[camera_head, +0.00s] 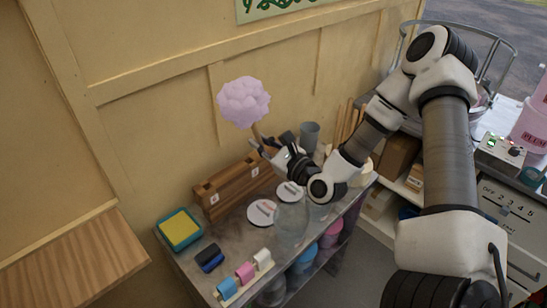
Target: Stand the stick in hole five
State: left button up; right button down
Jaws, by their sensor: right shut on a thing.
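A pink cotton candy floss (243,101) sits on top of a wooden stick (256,131). My right gripper (266,147) is shut on the stick below the floss and holds it nearly upright, leaning slightly. The gripper is above the right end of a brown wooden rack (234,189) on the counter by the wall. The rack has small white labels on its front, too small to read surely. I cannot tell which hole is five. The stick's lower end is hidden by the gripper and cannot be seen against the rack. My left gripper is not in view.
The grey counter (216,267) holds a yellow sponge in a teal tray (179,229), a dark blue block (209,258), coloured clips (244,272), white discs (262,212), a clear jar (291,222) and a grey cup (309,134). The wall stands close behind the rack.

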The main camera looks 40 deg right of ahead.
jog(key=w+f+b, duration=0.1)
jog(key=w+b, duration=0.2)
jog(key=w, duration=0.5)
jog(key=f+b, duration=0.2)
jog(key=f, duration=0.1)
jog(key=f+b, duration=0.1)
jog(key=shift+a+f, duration=0.3)
jog(key=shift+f, duration=0.1)
jog(key=shift+f+b, duration=0.2)
jog(key=shift+b, duration=0.1)
jog(key=shift+r, duration=0.4)
jog(key=shift+b, duration=0.3)
jog(key=shift+f, duration=0.1)
